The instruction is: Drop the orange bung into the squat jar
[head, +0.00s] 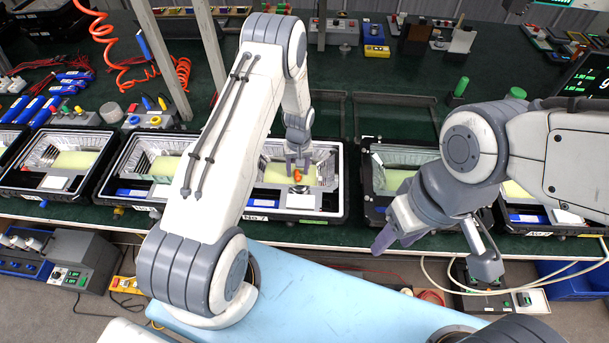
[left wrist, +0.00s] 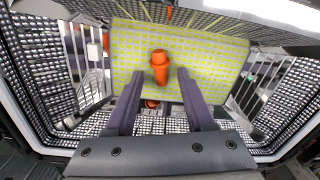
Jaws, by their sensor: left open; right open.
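The orange bung (left wrist: 160,66) shows in the left wrist view in front of a yellow-green dotted pad, between the spread fingers of my left gripper (left wrist: 160,76). Gaps show on both sides of it; I cannot tell its height above the pad. In the head view the bung (head: 297,176) is small, just below my left gripper (head: 298,163), inside a floodlight housing (head: 340,185). My right gripper (head: 384,238) is over the bench's front edge, away from the bung. I cannot identify the squat jar with certainty; a grey round pot (head: 111,112) stands at the left.
More black-rimmed housings (head: 88,185) stand in a row along the green bench (head: 395,108). The housing's reflective walls surround my left gripper. Blue cells (head: 40,115) lie at the left, and an orange coiled hose (head: 118,62) lies behind. A light blue surface (head: 330,297) is in front.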

